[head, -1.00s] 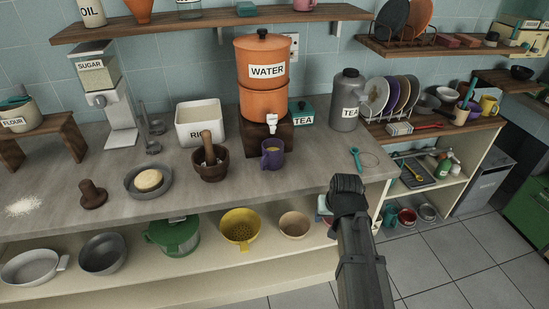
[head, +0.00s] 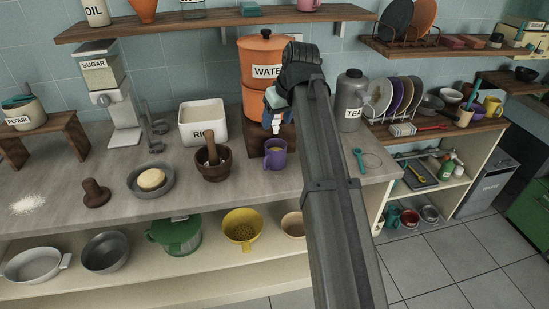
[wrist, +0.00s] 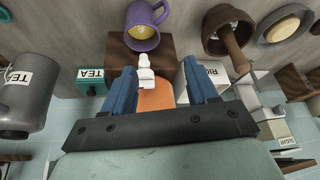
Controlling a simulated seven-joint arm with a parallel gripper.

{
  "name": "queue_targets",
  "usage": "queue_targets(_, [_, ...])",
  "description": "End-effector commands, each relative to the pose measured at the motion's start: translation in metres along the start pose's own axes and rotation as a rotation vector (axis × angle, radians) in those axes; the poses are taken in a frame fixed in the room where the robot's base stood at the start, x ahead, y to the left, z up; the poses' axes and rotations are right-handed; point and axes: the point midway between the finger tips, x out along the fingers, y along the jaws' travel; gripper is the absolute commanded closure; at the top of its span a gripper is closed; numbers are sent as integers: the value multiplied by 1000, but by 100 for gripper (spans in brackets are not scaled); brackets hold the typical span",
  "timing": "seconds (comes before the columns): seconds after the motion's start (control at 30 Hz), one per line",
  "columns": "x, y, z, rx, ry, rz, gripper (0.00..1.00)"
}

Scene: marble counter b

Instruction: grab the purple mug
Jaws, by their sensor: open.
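The purple mug (head: 275,154) stands upright on the counter in front of the orange water dispenser (head: 262,52), below its white tap. It holds something yellowish. In the wrist view the mug (wrist: 143,36) is at the top centre, beyond the fingertips, with its handle toward the right. My gripper (head: 274,118) is in front of the dispenser, above and apart from the mug in the head view. In the wrist view its blue fingers (wrist: 162,82) are open with a gap between them. The white tap (wrist: 146,74) appears in that gap; I cannot tell how far beyond the fingers it is.
The mortar and pestle (head: 213,166) stand left of the mug, with the rice box (head: 203,125) behind. The grey tea canister (head: 351,100) stands to the right. A wooden shelf (head: 215,22) hangs above. The counter front (head: 225,192) near the mug is clear.

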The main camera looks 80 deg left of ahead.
Motion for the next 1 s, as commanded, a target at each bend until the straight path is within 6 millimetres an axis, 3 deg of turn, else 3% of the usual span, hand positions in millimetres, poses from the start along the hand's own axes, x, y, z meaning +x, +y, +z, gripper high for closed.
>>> queue_targets(0.27, [6,-3,8,-110,-28,-16,42])
queue_targets(0.7, [74,-3,9,-110,-27,-15,42])
queue_targets(1.0, [88,-3,9,-109,-27,-15,42])
